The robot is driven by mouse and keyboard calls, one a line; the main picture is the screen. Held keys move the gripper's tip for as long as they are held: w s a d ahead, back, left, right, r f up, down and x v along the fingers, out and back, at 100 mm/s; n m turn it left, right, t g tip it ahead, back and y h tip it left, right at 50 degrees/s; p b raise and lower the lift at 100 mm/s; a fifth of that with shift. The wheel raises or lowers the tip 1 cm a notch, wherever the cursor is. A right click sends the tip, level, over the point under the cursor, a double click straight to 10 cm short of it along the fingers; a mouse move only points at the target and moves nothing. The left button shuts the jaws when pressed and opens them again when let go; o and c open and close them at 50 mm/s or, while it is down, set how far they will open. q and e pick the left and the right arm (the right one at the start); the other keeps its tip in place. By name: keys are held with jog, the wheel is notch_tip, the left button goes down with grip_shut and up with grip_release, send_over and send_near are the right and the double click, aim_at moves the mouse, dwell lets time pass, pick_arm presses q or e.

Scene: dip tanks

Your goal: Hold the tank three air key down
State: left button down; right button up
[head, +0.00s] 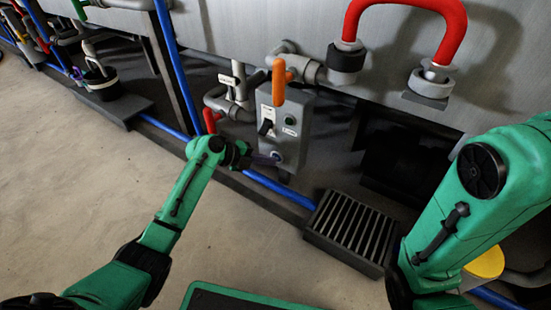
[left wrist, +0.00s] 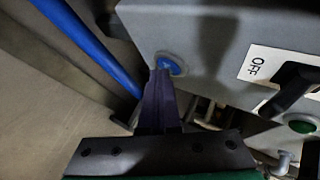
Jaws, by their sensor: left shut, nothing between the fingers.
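A grey control box (head: 291,152) is mounted low in front of the tank wall. In the left wrist view, a blue round key (left wrist: 174,66) sits near a corner of the box face (left wrist: 200,35). My left gripper (head: 268,159) is shut and empty, its dark fingers (left wrist: 162,74) pointing at the box. The fingertips overlap the lower left of the blue key and look to be at or against it. I cannot tell whether the key is pressed in. No tank number is readable. My right gripper is out of view.
The box also has a black switch (head: 265,127) marked OFF and a green button (head: 290,120). An orange handle (head: 279,82) stands just above the box. A blue pipe (head: 282,190) runs along the floor below. A slatted grate (head: 350,228) lies to the right.

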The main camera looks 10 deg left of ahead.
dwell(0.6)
pick_arm(q)
jog(key=shift+s+a+p, duration=0.25)
jog(key=shift+s+p, duration=0.2)
jog(key=shift+s, duration=0.3)
jog(key=s, duration=0.1)
jog(key=s+a+p, duration=0.1)
jog(key=s, duration=0.1)
jog(key=s+a+p, duration=0.1)
jog(key=shift+s, duration=0.35)
